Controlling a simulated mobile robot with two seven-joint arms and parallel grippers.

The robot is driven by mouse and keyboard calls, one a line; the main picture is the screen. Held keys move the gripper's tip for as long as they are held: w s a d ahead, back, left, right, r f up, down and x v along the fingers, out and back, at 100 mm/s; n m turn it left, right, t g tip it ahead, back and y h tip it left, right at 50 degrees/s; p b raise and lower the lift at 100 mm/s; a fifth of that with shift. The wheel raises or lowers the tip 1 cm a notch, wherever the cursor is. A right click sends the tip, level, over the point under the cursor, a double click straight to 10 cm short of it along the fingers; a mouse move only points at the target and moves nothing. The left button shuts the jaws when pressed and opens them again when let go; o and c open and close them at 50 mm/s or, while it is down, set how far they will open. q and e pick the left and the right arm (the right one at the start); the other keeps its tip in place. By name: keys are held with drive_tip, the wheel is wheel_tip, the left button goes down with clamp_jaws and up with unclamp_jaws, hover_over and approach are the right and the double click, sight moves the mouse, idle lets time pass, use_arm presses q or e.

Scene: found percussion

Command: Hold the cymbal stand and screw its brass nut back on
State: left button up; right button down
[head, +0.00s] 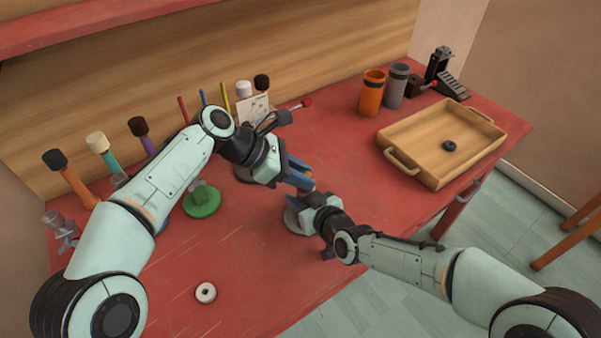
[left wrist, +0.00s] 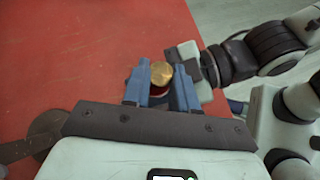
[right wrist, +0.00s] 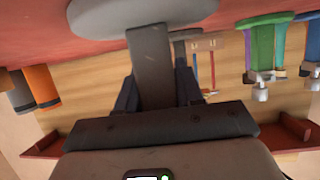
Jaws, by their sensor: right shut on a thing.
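The cymbal stand has a round grey base (head: 294,219) on the red table, mostly behind my grippers in the head view. In the right wrist view its flat grey post (right wrist: 152,65) runs between the fingers of my right gripper (right wrist: 155,90), which is shut on it. My left gripper (head: 303,178) is above, pointing down at the stand top. In the left wrist view the round brass nut (left wrist: 162,72) sits between its blue fingers (left wrist: 162,85), which are apart on either side. A bit of red shows just under the nut. Whether it is on the thread is hidden.
A wooden tray (head: 397,159) with a black ring (head: 449,146) stands at the right. Orange (head: 372,92) and grey (head: 395,86) cups stand behind it. A pale ring (head: 205,292) lies near the front.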

use_arm(q)
drive_tip(key=shift+a+f, duration=0.25)
drive_tip(key=shift+f, duration=0.4)
drive_tip(key=v, duration=0.4)
drive_tip(key=shift+d+r, duration=0.1)
drive_tip(key=shift+r, duration=0.1)
drive_tip(key=shift+d+r, duration=0.1)
drive_tip(key=shift+r, duration=0.05)
drive_tip(key=c, duration=0.3)
drive_tip(key=shift+c, duration=0.2)
drive_tip(key=v, duration=0.4)
drive_tip(key=o, duration=0.6)
drive_tip(key=shift+c, duration=0.2)
